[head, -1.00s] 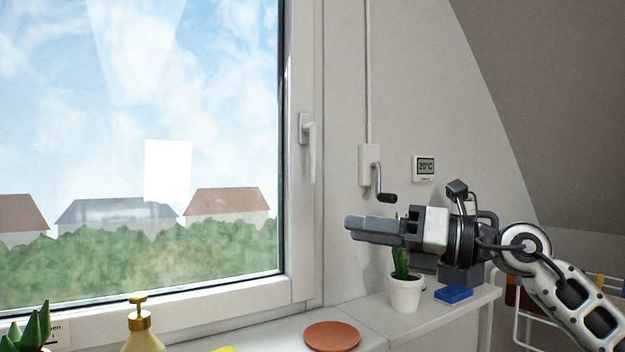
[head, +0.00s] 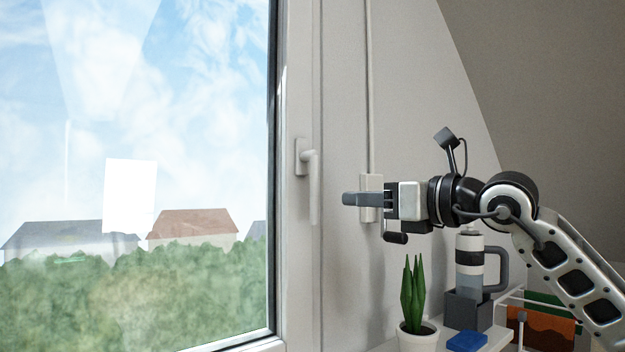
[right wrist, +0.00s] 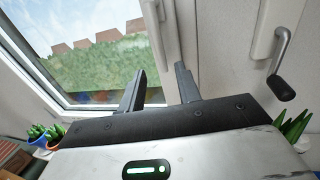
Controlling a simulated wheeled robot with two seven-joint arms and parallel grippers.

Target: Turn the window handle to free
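The white window handle (head: 314,182) hangs straight down from its base plate on the right side of the window frame (head: 298,255). My right gripper (head: 347,199) is just right of the handle's lower part in the head view, pointing left at it, with a visible gap. In the right wrist view the two dark fingers of the right gripper (right wrist: 160,84) stand apart with nothing between their tips. My left gripper is not in view.
A crank (head: 396,238) on a wall box (head: 370,188) sits behind my right gripper; the crank also shows in the right wrist view (right wrist: 281,88). Below stand a potted plant (head: 413,295), a blue block (head: 466,341) and a bottle (head: 469,262) in a holder.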

